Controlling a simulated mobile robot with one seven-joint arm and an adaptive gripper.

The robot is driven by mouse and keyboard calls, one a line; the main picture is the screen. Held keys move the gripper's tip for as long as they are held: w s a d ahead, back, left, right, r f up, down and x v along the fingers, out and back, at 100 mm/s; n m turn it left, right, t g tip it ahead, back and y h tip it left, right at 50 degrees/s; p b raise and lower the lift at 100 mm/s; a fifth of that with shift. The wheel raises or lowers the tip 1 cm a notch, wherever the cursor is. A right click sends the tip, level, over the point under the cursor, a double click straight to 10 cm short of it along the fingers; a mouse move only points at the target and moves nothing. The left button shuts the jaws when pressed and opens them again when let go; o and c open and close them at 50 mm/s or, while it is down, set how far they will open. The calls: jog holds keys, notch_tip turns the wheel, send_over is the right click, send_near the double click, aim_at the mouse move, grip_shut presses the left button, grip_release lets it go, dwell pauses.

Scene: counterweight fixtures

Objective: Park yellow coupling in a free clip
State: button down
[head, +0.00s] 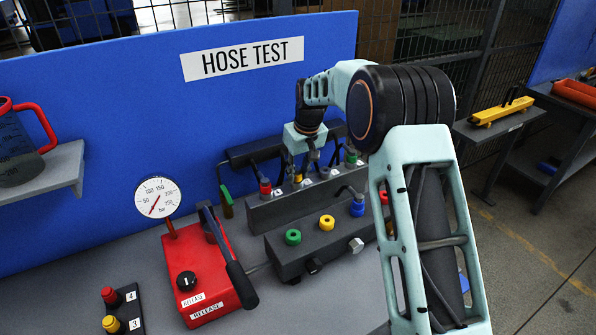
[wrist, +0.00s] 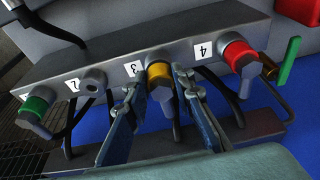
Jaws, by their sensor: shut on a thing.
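The yellow coupling (wrist: 158,76) is at the rack's position labelled 3 in the wrist view, against the front of the grey clip rack (wrist: 118,60). My gripper (wrist: 156,84) has a finger on either side of it and is shut on it. In the head view my gripper (head: 308,160) reaches down at the rack and partly hides the coupling. Clip 2 (wrist: 94,82) is an empty round socket. A green coupling (wrist: 36,106) sits at the rack's end beyond clip 2. A red coupling (wrist: 238,54) sits at clip 4. I cannot tell how fully the yellow one is seated.
A grey block with green, yellow and blue rings (head: 327,222) stands in front of the rack. A red pump (head: 211,276) with a black lever and a gauge (head: 157,197) is to the left. Black hoses hang behind the rack, close to my fingers.

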jog(key=shift+s+f, duration=0.1)
jog(key=shift+f, duration=0.2)
dwell(0.7)
jog(key=c, duration=1.6)
grip_release()
jog(key=shift+p+v, duration=2.2)
jog(key=shift+v, duration=2.85)
